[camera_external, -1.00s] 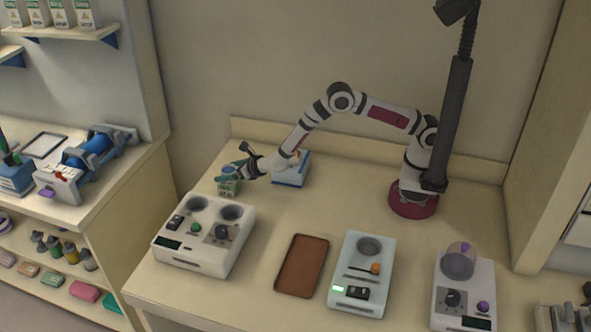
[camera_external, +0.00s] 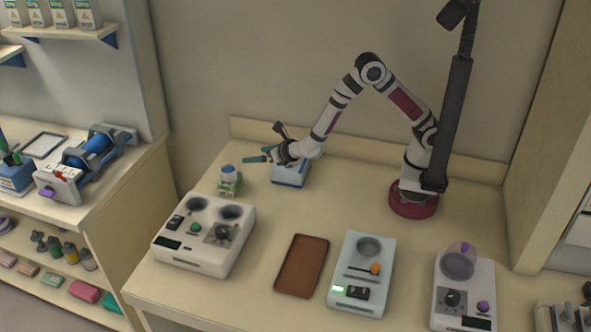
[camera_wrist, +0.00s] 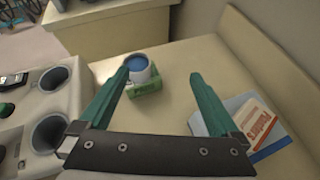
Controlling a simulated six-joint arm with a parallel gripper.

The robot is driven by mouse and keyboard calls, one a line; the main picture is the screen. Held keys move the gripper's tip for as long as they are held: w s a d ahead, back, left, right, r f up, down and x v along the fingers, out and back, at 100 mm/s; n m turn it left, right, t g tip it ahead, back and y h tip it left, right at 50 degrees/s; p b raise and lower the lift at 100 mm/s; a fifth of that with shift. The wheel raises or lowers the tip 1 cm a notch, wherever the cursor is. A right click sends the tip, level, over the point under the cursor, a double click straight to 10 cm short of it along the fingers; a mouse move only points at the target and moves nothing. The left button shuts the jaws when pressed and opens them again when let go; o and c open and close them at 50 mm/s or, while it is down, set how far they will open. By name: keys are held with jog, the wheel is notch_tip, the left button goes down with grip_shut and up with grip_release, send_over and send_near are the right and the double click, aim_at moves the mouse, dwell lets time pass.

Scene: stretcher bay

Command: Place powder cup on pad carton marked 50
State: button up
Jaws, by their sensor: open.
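The powder cup (camera_external: 228,171), white with blue inside, stands upright on a small green carton (camera_external: 229,187) behind the left machine. In the wrist view, the cup (camera_wrist: 138,68) rests on top of the green carton (camera_wrist: 148,88); part of the carton's top is hidden under the cup. No number is readable on the carton. My gripper (camera_external: 265,144) is open and empty, up and to the right of the cup, apart from it. In the wrist view, the cup shows beyond the left teal finger of my gripper (camera_wrist: 158,75).
A blue-and-white box (camera_external: 290,174) with an orange-and-white packet (camera_wrist: 260,124) stands right of the carton. A white machine with two round wells (camera_external: 204,236) is in front. A brown tray (camera_external: 302,266) and a white scale-like device (camera_external: 361,275) lie nearer.

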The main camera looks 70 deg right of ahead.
jog(key=s+d+r+m+g+h, duration=0.35)
jog(key=s+d+m, duration=0.25)
jog(key=d+m, duration=0.2)
jog(key=s+d+r+m+g+h, duration=0.2)
jog(key=s+d+r+m, duration=0.35)
jog(key=d+m, duration=0.2)
jog(key=s+d+m+g+y, duration=0.1)
jog(key=s+d+m+g, duration=0.1)
jog(key=s+m, duration=0.3)
jog(key=s+d+m+g+y, duration=0.1)
jog(key=s+d+m+g, duration=0.15)
jog(key=s, duration=0.45)
jog(key=s+a+m+g+y, duration=0.2)
jog(key=s+a+m+y, duration=0.7)
jog(key=s+a+m, duration=0.4)
jog(key=shift+s+a+f+m, duration=0.3)
jog(key=shift+s+m, duration=0.1)
jog(key=shift+s, duration=0.5)
